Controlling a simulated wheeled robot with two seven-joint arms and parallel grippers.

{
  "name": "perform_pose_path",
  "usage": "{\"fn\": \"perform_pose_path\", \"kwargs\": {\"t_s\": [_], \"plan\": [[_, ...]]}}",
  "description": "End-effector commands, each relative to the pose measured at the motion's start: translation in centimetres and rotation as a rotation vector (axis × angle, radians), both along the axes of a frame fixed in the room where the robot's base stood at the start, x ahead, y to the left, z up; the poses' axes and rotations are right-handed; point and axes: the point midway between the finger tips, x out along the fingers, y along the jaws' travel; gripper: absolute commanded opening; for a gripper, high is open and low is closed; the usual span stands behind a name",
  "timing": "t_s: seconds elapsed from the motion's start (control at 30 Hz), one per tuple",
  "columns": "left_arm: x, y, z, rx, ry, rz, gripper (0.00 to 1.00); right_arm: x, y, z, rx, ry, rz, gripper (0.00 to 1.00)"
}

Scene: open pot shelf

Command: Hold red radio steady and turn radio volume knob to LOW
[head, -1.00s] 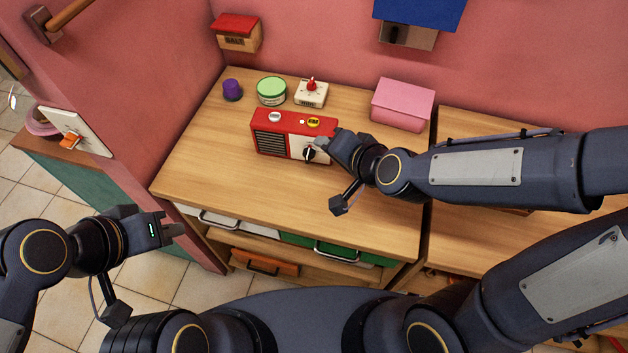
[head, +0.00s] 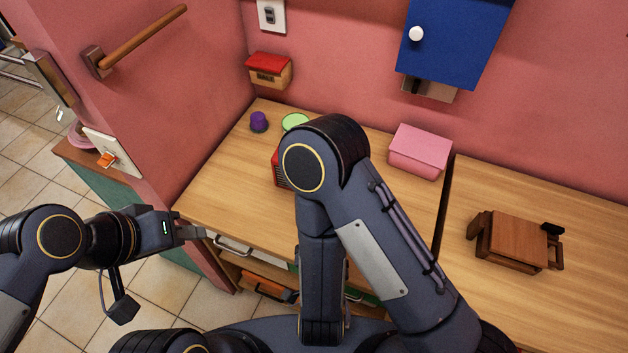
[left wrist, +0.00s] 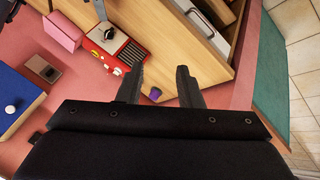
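The red radio (head: 280,172) stands on the wooden counter. In the head view my right arm's elbow covers most of it, so its knob is hidden there. The left wrist view, turned nearly upside down, shows the radio (left wrist: 128,54) with its dark grille, pale panel and a dark volume knob (left wrist: 109,34); its setting is too small to read. My left gripper (head: 192,233) is empty beyond the counter's left front edge, apart from the radio. Its two fingers (left wrist: 158,73) stand apart in the left wrist view. My right gripper is hidden behind or below my folded right arm.
A purple item (head: 259,122) and a green-lidded tin (head: 295,121) stand near the radio. A pink box (head: 419,150) is at the back. A wooden item (head: 517,241) lies on the right counter. A blue cabinet (head: 455,42) hangs above. The counter's left front is clear.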

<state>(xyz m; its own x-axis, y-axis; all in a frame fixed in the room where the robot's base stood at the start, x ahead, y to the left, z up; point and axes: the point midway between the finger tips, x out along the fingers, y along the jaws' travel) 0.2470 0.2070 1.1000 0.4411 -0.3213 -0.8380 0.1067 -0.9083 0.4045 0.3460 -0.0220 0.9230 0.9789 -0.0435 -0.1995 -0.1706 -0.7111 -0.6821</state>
Motion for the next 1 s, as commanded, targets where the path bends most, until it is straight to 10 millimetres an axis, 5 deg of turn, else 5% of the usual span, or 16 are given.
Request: {"fn": "perform_pose_path", "kwargs": {"t_s": [0.37, 0.47, 0.8, 1.0], "plan": [[10.8, -2.3, 2.5, -0.146, 0.313, 0.247, 0.82, 0.1, 0.0, 0.0, 0.000, 0.001, 0.000, 0.36], [14.0, -3.8, 2.1, -0.173, 0.402, 0.327, 0.84, 0.1, 0.0, 0.0, 0.000, 0.001, 0.000, 0.36], [23.5, -11.4, -2.9, -0.215, 0.696, 0.621, 0.84, 0.0, 0.0, 0.0, 0.000, 0.001, 0.000, 0.36], [26.7, -16.0, -7.0, -0.208, 0.825, 0.778, 0.84, 0.1, 0.0, 0.0, 0.000, 0.001, 0.000, 0.36]]}}
